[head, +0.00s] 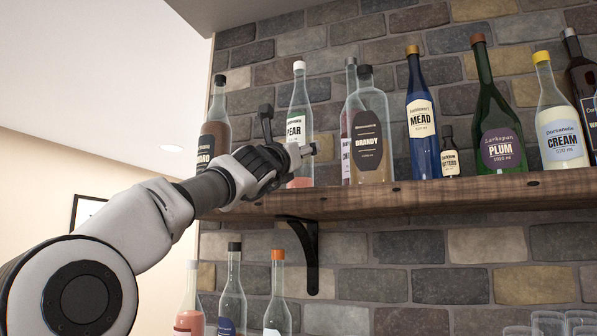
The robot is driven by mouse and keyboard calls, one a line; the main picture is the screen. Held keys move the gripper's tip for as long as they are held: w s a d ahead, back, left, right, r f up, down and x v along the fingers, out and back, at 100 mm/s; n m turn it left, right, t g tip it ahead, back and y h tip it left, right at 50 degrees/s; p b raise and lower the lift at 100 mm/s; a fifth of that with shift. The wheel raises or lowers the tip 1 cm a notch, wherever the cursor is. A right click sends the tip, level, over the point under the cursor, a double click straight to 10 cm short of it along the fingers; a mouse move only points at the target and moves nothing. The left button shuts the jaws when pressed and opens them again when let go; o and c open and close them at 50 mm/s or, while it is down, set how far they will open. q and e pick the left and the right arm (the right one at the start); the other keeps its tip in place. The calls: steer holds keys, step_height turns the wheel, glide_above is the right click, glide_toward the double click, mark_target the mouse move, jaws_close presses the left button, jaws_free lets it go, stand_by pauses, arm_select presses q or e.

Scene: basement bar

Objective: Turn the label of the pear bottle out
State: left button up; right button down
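The pear bottle (300,98) is clear with a white cap and stands upright on the wooden shelf (440,190). Its pale label with the word PEAR (295,127) shows toward the bottle's left side, and its lower part is hidden by my gripper. My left gripper (289,130) is in front of the bottle's lower half. Its two fingers are spread wide, one pointing up left of the bottle, one pointing right across its lower part. I cannot tell whether it touches the glass. My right gripper is out of view.
A dark-labelled bottle (216,114) stands left of the pear bottle. The brandy bottle (369,112) and a bottle partly behind it stand close on its right. Mead (422,120), bitters, plum and cream bottles continue rightward. More bottles (232,290) and glasses stand below.

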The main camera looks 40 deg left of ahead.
arm_select(q)
steer(key=shift+f+n+g+y+b, duration=0.2)
steer(key=shift+n+g+y+b, duration=0.2)
steer(key=shift+n+y+b, duration=0.85)
steer(key=shift+d+r+g+y, duration=0.15)
steer(key=shift+g+y, duration=0.15)
steer(key=shift+y, duration=0.95)
steer(key=o, duration=1)
steer(key=s+d+b, duration=0.4)
steer(key=s+b, duration=0.2)
steer(key=s, duration=0.4)
steer(key=shift+s, duration=0.1)
